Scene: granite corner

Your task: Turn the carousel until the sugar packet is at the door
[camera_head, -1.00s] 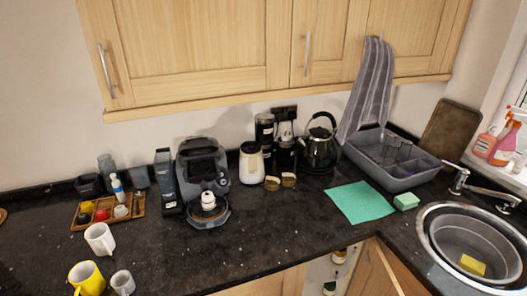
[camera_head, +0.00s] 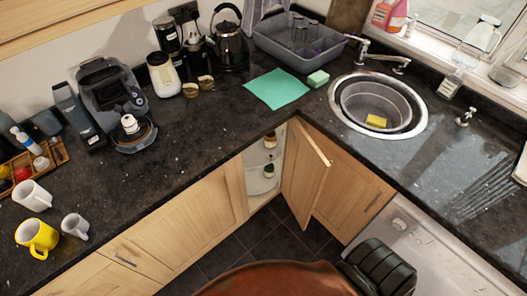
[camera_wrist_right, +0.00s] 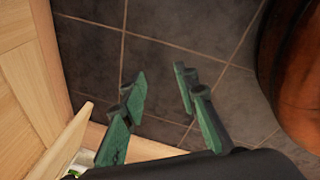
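The corner cabinet door (camera_head: 307,178) stands open in the head view. Behind it is the carousel (camera_head: 258,186), with white shelves partly visible in the opening. A dark bottle (camera_head: 270,141) stands on the upper shelf and another small bottle (camera_head: 268,171) on the lower one. I cannot make out a sugar packet; most of the carousel is hidden. In the right wrist view my right gripper (camera_wrist_right: 162,84) is open and empty, its green-dark fingers apart above the floor. A door edge (camera_wrist_right: 62,145) and a bit of white and green show at its lower left. My left gripper is not in view.
A brown rounded thing (camera_head: 275,280) stands at the bottom, also at the right of the wrist view (camera_wrist_right: 295,75). A white appliance (camera_head: 425,250) is right of the cabinet. The counter holds mugs, a coffee machine (camera_head: 110,95) and a sink (camera_head: 378,108). Dark tiled floor (camera_head: 270,232) lies below.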

